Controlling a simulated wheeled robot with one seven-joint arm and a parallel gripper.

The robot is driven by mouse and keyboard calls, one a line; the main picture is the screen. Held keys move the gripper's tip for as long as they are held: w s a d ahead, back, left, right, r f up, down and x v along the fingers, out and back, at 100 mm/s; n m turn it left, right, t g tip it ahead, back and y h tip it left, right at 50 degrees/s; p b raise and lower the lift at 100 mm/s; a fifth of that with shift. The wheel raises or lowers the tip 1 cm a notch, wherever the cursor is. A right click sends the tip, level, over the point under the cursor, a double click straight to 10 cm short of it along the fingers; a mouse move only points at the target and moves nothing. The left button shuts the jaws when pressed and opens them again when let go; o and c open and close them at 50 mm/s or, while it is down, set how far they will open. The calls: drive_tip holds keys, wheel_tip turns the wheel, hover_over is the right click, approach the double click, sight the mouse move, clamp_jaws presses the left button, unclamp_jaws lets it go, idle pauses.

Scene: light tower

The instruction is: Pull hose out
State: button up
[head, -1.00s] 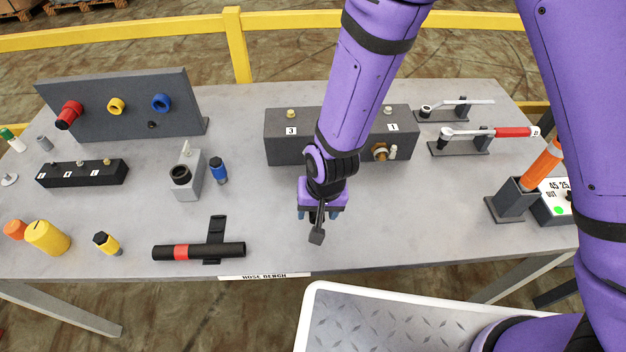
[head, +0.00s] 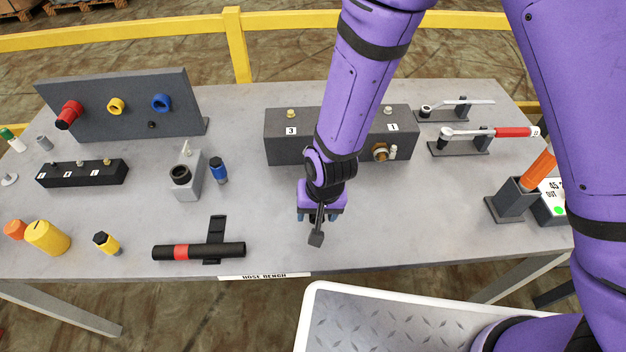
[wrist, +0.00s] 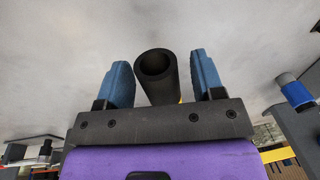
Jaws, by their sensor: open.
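My gripper (head: 320,217) is over the middle of the bench, in front of the grey block with ports marked 3 and 1 (head: 285,150). In the wrist view its two blue fingers (wrist: 157,85) stand apart. A black hollow tube (wrist: 155,66), seemingly the hose, lies between them with its open end facing the camera and a gap on each side. In the head view its dark end (head: 316,238) shows just below the gripper. Where the tube meets the block is hidden behind my arm.
A black tube with a red band (head: 215,251) rests on a stand to the left. A grey fitting block (head: 190,186) and blue fitting (head: 218,172) stand beyond it. Wrench stands (head: 460,146) and an orange-handled tool (head: 538,168) are right. The bench front is mostly clear.

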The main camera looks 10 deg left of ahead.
drive_tip(key=shift+c, duration=0.3)
drive_tip(key=c, duration=1)
drive_tip(key=shift+s, duration=0.25)
drive_tip(key=shift+s+d, duration=0.25)
drive_tip(key=shift+s, duration=0.65)
drive_tip(key=shift+s+d, duration=0.2)
drive_tip(key=shift+s, duration=0.75)
drive_tip(key=shift+s+d, duration=0.25)
drive_tip(key=shift+s, duration=0.65)
